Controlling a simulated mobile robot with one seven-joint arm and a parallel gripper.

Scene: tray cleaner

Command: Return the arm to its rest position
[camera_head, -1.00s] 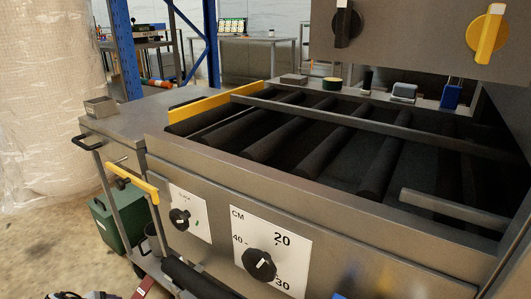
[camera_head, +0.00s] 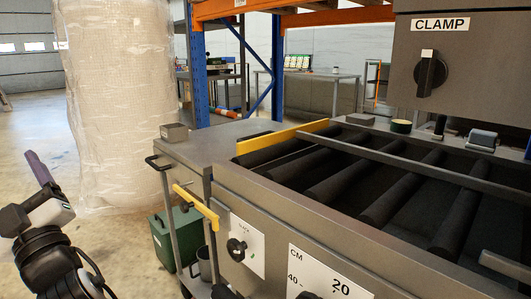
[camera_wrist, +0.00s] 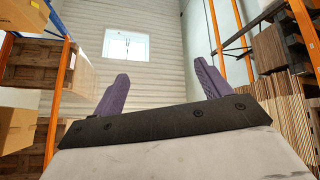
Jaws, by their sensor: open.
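My gripper (camera_wrist: 162,72) shows two purple fingers standing well apart in the wrist view, with nothing between them. In the head view my gripper (camera_head: 38,168) is at the left edge, raised and pointing up and to the left. Only one purple finger shows clearly there. My dark arm is folded below it, over the open floor side, apart from the machine. The wrist camera looks up at a pale wall and a bright window (camera_wrist: 124,44).
The grey tray cleaner with dark rollers (camera_head: 340,185) fills the right. A wrapped pallet (camera_head: 118,100) stands behind. The far-left floor is clear.

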